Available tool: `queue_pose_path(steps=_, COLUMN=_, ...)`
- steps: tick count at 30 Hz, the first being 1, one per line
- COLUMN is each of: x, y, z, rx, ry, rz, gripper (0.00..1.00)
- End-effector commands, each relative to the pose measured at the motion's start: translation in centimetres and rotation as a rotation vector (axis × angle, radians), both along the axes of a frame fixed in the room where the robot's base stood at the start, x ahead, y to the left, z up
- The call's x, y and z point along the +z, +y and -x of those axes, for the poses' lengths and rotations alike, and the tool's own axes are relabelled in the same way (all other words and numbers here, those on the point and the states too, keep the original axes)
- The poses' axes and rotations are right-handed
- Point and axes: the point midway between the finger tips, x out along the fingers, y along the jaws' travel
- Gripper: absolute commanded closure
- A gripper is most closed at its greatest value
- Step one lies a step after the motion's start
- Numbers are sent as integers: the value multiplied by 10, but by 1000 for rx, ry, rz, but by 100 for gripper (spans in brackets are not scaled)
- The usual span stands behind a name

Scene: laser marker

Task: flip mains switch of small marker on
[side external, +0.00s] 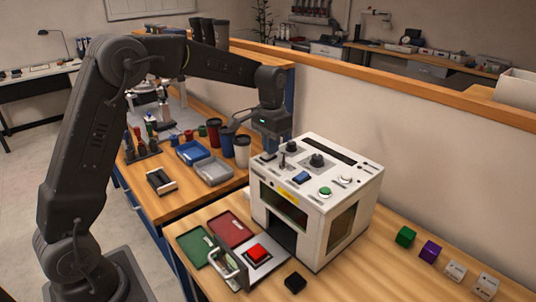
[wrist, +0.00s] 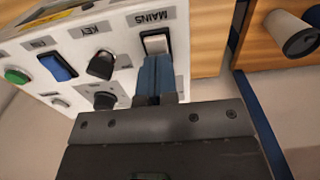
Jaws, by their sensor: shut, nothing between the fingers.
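The small marker (side external: 343,186) is a white box with a control panel on top, standing on the wooden bench. Its mains switch (wrist: 155,43) is a white rocker in a dark frame, beside the label MAINS in the wrist view. My gripper (wrist: 156,62) is shut and empty, its blue fingers together. The fingertips are right at the near edge of the rocker; I cannot tell whether they touch it. In the side view my gripper (side external: 283,155) points down over the panel's back left corner, and the switch is hard to make out there.
The panel also carries a black key switch (wrist: 102,65), a blue rocker (wrist: 58,67), a black knob (wrist: 105,100) and a green button (wrist: 17,75), close to my fingers. A cup (side external: 242,151) stands behind the marker.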

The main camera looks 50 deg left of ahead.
Motion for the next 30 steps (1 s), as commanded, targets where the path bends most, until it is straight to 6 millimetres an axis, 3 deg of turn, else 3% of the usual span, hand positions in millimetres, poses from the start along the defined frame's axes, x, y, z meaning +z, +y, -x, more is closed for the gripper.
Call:
queue_pose_path(steps=11, x=-2, y=0, z=0, rx=0, ry=3, rz=0, gripper=100)
queue_pose_path(steps=30, x=48, y=0, z=0, rx=0, ry=0, rz=0, gripper=100)
